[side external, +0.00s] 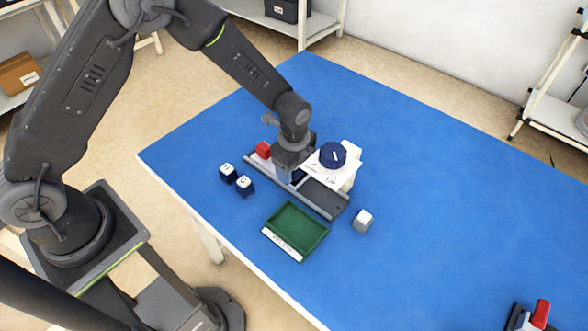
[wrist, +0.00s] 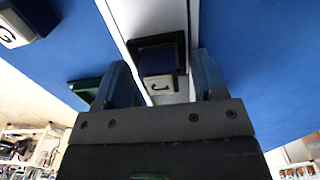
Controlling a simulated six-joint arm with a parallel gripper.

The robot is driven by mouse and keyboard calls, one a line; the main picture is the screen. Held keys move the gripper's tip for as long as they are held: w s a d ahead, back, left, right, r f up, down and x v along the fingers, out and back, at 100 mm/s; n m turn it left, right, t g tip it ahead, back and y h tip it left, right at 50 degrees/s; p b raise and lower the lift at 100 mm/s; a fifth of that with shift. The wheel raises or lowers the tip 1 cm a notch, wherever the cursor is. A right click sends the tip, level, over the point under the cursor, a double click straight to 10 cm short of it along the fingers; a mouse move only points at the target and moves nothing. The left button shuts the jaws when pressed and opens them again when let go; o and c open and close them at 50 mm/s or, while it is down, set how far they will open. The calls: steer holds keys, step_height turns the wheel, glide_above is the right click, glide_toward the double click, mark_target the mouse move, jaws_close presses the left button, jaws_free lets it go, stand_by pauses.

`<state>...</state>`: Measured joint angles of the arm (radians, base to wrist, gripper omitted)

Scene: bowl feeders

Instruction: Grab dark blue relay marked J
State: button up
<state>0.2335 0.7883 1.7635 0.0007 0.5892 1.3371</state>
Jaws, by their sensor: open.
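The dark blue relay (wrist: 158,62) shows in the wrist view between my two fingers, with a white face carrying a mark that looks like a J turned over. It sits on the grey and white track (side external: 325,200). My gripper (wrist: 162,75) is open, one finger on either side of the relay, with a visible gap at each side. In the side view my gripper (side external: 288,174) is low over the track and mostly hides the relay there.
Two other dark blue relays (side external: 228,172) (side external: 244,185) stand left of the track. A red block (side external: 263,149) is behind it, and a white unit with a dark blue knob (side external: 333,155) is close at right. A green tray (side external: 296,227) and a grey block (side external: 362,221) lie in front.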

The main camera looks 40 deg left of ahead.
steer(key=c, duration=1.1)
steer(key=shift+r, duration=0.1)
